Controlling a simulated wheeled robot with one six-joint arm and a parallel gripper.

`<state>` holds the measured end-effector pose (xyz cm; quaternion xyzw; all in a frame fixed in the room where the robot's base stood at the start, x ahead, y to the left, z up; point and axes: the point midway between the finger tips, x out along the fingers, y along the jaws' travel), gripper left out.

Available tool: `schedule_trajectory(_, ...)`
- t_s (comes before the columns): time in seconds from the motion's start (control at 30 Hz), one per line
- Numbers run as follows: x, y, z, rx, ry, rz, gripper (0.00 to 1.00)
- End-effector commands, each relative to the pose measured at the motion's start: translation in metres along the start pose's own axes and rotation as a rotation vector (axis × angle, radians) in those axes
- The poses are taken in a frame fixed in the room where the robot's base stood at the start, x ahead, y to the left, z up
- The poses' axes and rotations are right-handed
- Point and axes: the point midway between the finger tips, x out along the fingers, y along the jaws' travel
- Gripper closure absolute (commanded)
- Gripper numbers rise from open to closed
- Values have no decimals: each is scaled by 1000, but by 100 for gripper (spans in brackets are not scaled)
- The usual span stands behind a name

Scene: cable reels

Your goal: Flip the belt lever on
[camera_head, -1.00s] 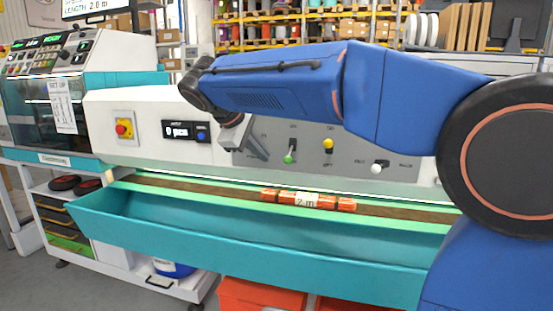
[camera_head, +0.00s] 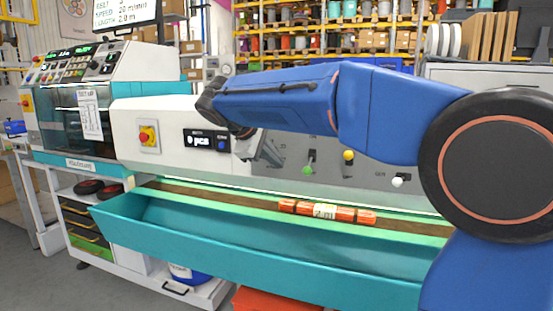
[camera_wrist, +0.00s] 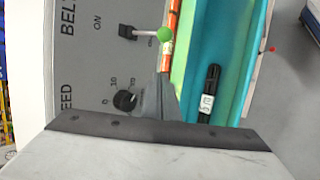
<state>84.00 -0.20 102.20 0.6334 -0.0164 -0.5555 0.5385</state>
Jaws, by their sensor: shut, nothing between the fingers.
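The belt lever has a green knob (camera_head: 307,170) on the grey panel. In the wrist view its green knob (camera_wrist: 165,34) points away from the printed ON, so downward in the head view. My gripper (camera_head: 268,153) is just left of the lever in the head view, in front of the panel. In the wrist view my gripper (camera_wrist: 164,82) shows as grey shut fingers with nothing held, below the green knob and beside the black speed dial (camera_wrist: 125,100). A small gap shows between fingertips and knob.
Yellow (camera_head: 348,155) and white (camera_head: 398,180) knobs lie right of the belt lever. A red stop button (camera_head: 148,136) is at left. An orange bundle (camera_head: 325,211) lies on the belt. The teal trough (camera_head: 240,250) runs along the front; a black bundle (camera_wrist: 209,92) lies in it.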

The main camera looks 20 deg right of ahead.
Motion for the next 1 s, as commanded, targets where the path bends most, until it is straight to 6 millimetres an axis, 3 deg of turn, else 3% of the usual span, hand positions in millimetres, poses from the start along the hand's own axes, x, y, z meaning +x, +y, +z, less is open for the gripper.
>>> schedule_trajectory(0.37,68,0,1,0,-3,-2,100)
schedule_trajectory(0.63,58,0,30,1,0,0,100)
schedule_trajectory(1.0,56,0,38,0,0,0,100)
